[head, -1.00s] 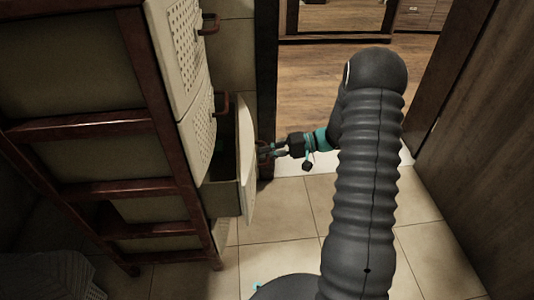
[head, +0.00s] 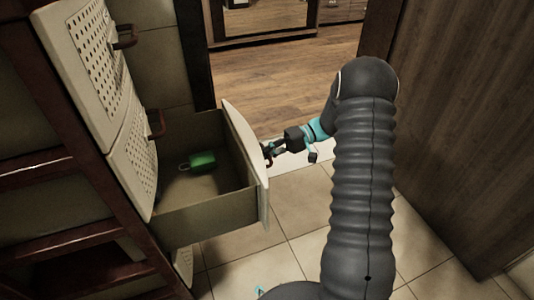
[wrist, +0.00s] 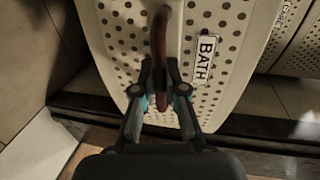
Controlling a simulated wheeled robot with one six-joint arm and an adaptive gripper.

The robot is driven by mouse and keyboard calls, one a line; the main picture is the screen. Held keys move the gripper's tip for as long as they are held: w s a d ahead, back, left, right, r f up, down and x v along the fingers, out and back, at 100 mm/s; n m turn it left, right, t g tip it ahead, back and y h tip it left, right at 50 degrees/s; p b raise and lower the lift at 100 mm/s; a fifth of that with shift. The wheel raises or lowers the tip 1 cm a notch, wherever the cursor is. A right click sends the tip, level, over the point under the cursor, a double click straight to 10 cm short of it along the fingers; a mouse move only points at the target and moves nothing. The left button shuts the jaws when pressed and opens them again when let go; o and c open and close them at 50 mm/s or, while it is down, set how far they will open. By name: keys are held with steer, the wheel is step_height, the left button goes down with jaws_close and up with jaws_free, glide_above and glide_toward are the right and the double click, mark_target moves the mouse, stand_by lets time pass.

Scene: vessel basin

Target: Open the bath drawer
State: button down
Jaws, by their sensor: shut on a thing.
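The bath drawer (head: 243,150) is pulled well out from the tall cabinet in the head view, and its inside shows. Its perforated front (wrist: 120,45) bears a white "BATH" label (wrist: 205,60) in the wrist view. My gripper (head: 270,152) is at the drawer's outer face in the head view. In the wrist view, my gripper (wrist: 160,85) is shut on the brown curved handle (wrist: 161,40), with a finger on each side of it. A green object (head: 202,160) lies inside the drawer.
Two shut perforated drawers with brown handles (head: 124,36) (head: 155,122) sit above in the dark wooden cabinet frame (head: 70,245). Tiled floor (head: 250,262) is free in front. A doorway to a wooden floor (head: 265,75) lies beyond, and a wooden panel (head: 445,120) stands at the right.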

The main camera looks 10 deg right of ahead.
steer(key=c, duration=1.2)
jaws_free()
steer(key=shift+d, duration=0.1)
steer(key=v, duration=1.2)
